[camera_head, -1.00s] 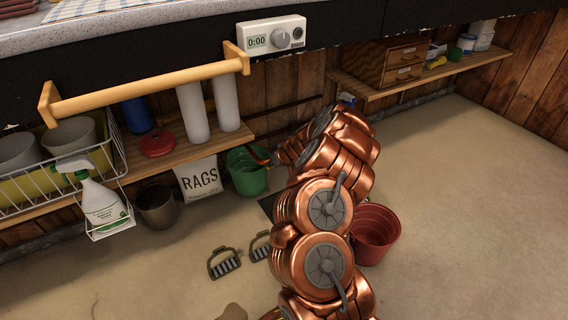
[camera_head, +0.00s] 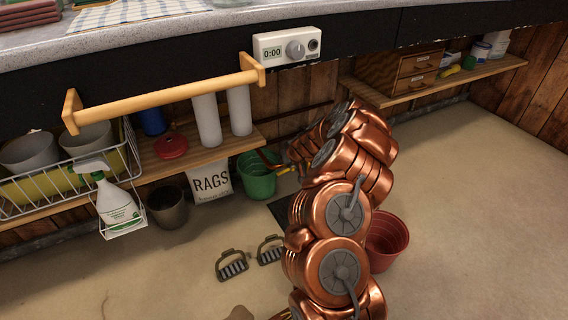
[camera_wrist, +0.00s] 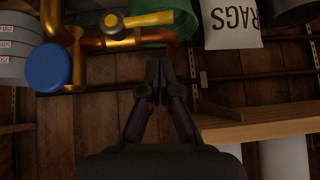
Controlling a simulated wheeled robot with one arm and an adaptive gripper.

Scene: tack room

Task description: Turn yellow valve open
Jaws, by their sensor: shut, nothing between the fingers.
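The yellow valve's lever handle (camera_wrist: 148,19) shows at the top of the wrist view, running sideways from a round hub (camera_wrist: 110,22) on copper-coloured pipes. In the head view only a small yellow bit (camera_head: 285,170) shows beside my arm, probably the same handle. My gripper (camera_wrist: 160,68) is shut and empty. In the wrist view its fingertips appear just below the handle and pipe, with no clear contact; the depth gap is hard to judge. In the head view my copper-coloured arm hides my gripper and most of the pipework.
A green bucket (camera_head: 258,178) stands close to the pipes. The RAGS bag (camera_head: 211,184) and a wooden shelf (camera_head: 235,143) are nearby. A blue round cap (camera_wrist: 48,66) sits beside the pipes. A red bucket (camera_head: 387,243) stands right of my arm. Open floor lies at the right.

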